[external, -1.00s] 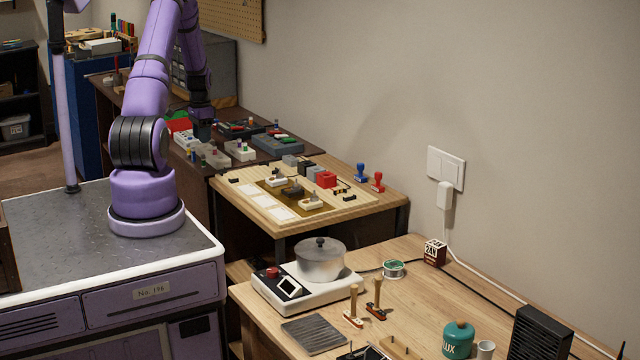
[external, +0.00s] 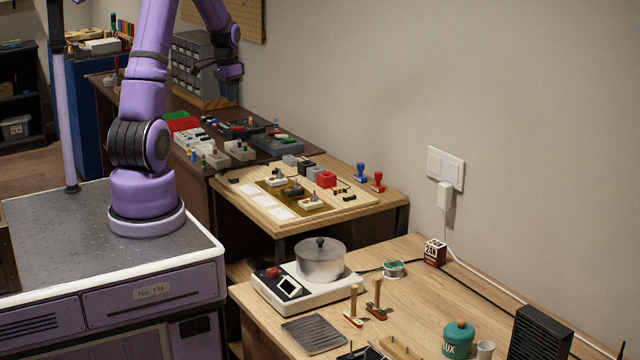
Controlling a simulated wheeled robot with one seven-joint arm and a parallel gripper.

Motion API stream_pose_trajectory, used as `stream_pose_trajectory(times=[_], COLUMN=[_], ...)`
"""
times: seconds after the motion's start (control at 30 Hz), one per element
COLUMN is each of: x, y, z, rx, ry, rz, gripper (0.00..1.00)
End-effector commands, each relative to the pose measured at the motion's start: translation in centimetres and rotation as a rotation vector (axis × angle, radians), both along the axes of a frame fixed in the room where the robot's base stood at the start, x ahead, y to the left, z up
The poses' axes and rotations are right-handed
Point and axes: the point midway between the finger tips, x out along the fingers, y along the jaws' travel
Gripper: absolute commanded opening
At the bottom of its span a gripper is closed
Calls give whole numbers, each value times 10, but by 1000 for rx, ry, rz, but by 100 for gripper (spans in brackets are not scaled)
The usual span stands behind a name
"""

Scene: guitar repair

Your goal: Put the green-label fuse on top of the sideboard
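My gripper (external: 231,76) is up in the air in front of the grey drawer cabinet, above the back part of a dark brown unit (external: 226,170). It is small and dark here, so I cannot tell whether its fingers are open or hold anything. I cannot make out a green-label fuse. Small grey and white blocks with coloured parts (external: 238,150) stand on the dark brown unit, too small to read any label. That unit may be the sideboard, but I cannot tell for sure.
A grey drawer cabinet (external: 192,62) stands at the back of the dark unit. A red and green bin (external: 180,122) is in front of it. A light wood board (external: 262,212) with small parts adjoins. A hot plate with a pot (external: 320,262) stands on the nearer wooden bench (external: 440,285).

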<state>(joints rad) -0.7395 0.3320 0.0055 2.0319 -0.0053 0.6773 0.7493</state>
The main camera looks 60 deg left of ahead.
Motion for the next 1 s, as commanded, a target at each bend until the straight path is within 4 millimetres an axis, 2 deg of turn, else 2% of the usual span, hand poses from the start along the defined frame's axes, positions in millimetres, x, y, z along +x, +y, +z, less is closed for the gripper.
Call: stream_pose_trajectory(times=[0.03, 0.2, 0.37, 0.5, 0.67, 0.8, 1.0], x=[4, 3, -11, -32, -65, -100, -151], y=[-23, -91, -154, -205, -257, -295, -336], z=[21, 73, 114, 142, 165, 178, 184], rx=[13, 31, 40, 39, 29, 11, -26], ry=[-19, -72, -125, -174, -230, -280, -344], rz=[-8, -8, -10, -12, -15, -17, -20], gripper=[39, 39, 39, 39, 39, 39, 39])
